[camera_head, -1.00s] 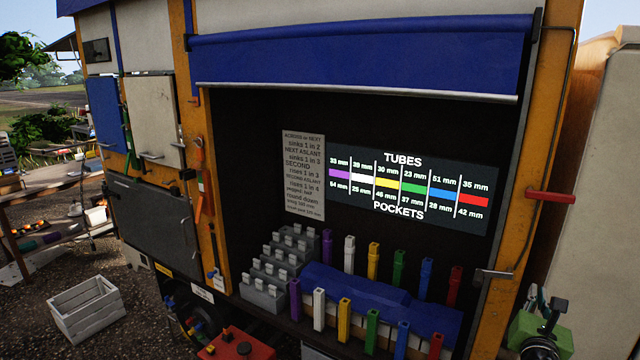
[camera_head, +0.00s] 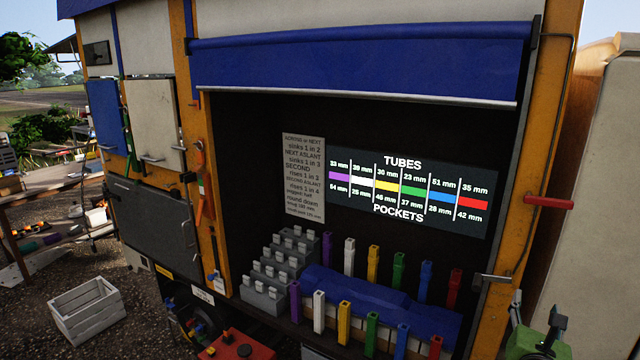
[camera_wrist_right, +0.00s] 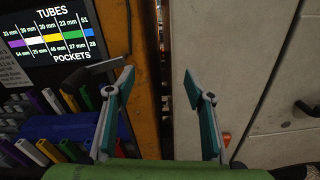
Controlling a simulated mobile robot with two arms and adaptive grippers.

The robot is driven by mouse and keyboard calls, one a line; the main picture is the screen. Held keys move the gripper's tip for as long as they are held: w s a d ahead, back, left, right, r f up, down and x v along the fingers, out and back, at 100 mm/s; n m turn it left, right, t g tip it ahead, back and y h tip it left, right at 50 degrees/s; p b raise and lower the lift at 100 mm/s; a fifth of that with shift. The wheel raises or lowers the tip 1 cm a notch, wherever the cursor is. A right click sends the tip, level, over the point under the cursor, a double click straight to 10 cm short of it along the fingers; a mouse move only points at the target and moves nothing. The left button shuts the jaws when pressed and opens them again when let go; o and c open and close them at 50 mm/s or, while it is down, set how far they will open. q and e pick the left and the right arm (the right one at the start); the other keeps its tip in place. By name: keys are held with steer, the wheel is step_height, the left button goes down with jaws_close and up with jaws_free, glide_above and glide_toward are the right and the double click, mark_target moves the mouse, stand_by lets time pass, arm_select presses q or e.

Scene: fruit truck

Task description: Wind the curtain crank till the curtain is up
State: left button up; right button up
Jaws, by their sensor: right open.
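The blue curtain (camera_head: 360,65) hangs from its roller across the top of the stall opening, with a pale bar along its lower edge. It covers only the top part. On the orange right post a thin grey rod (camera_head: 575,90) runs down from the roller's end to a grey crank handle (camera_head: 492,277). A dark grey bar, probably that handle, shows in the right wrist view (camera_wrist_right: 92,70). My right gripper (camera_head: 537,312) is low at the right, below and right of the handle. In the wrist view it is open and empty (camera_wrist_right: 160,84). My left gripper is out of view.
A red handle (camera_head: 548,202) juts from the right post. A pale cabinet (camera_head: 595,210) stands close to the right. Colored tubes (camera_head: 372,330) and grey stepped blocks (camera_head: 262,296) fill the counter. A white crate (camera_head: 87,309) stands on the ground at left.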

steer(key=shift+v, duration=2.6)
steer(key=s+a+f+m+g+y+b, duration=0.1)
steer(key=s+f+m+g+y+b, duration=0.2)
steer(key=f, duration=1.3)
steer(key=s+a+f+m+g+b, duration=0.15)
steer(key=s+f+m, duration=0.35)
steer(key=f, duration=1.2)
steer(key=s+a+f+m+g+y+b, duration=0.1)
steer(key=s+f+m+g+y+b, duration=0.3)
steer(key=f, duration=1.2)
steer(key=s+a+f+m+g+b, duration=0.1)
steer(key=s+a+f+m, duration=0.25)
steer(key=s+f, duration=0.55)
steer(key=s+a+f+m+g+b, duration=0.2)
steer(key=s+a+f, duration=0.2)
steer(key=s+f, duration=0.5)
steer(key=s+a+f+m+g+y+b, duration=0.1)
steer(key=s+a+f+m, duration=0.3)
steer(key=s, duration=0.6)
steer(key=s+a+f+m+g+y+b, duration=0.1)
steer(key=s+a+f+m, duration=0.3)
steer(key=s+f, duration=0.4)
steer(key=s+a+b, duration=0.1)
steer(key=s, duration=0.1)
steer(key=shift+s+a+g+y, duration=0.25)
steer(key=shift+s+g+y, duration=0.05)
steer(key=shift+s+g, duration=0.1)
